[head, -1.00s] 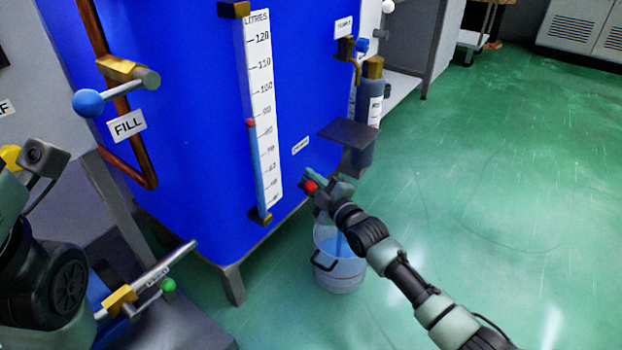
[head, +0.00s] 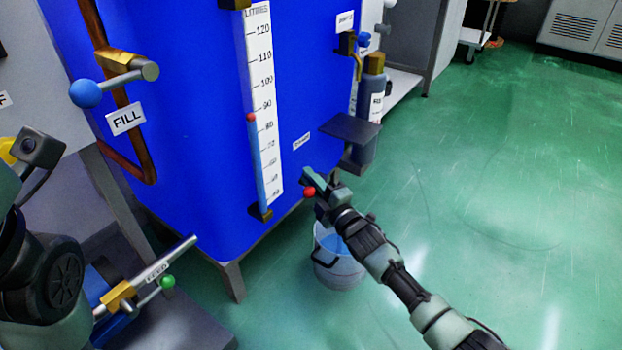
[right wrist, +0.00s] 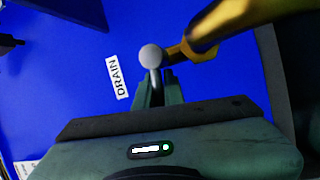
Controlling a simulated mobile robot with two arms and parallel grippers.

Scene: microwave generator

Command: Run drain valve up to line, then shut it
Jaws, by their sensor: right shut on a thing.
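My right gripper (head: 313,183) is at the lower edge of the blue tank (head: 200,130), shut on the drain valve's lever. The lever's red ball (head: 309,191) shows beside the fingers in the head view. In the right wrist view, the fingers (right wrist: 160,88) close just below a round grey end (right wrist: 151,56), beside a brass pipe (right wrist: 215,30) and the DRAIN label (right wrist: 118,77). A clear bucket (head: 338,268) stands on the floor below, with blue showing inside. Its fill line cannot be made out.
The level gauge (head: 262,110) has a red float (head: 251,117) between 80 and 90. A blue-knobbed FILL valve (head: 86,94) and a green-knobbed valve (head: 167,282) are at left. A dark shelf (head: 350,130) juts out above my right gripper. Open green floor lies right.

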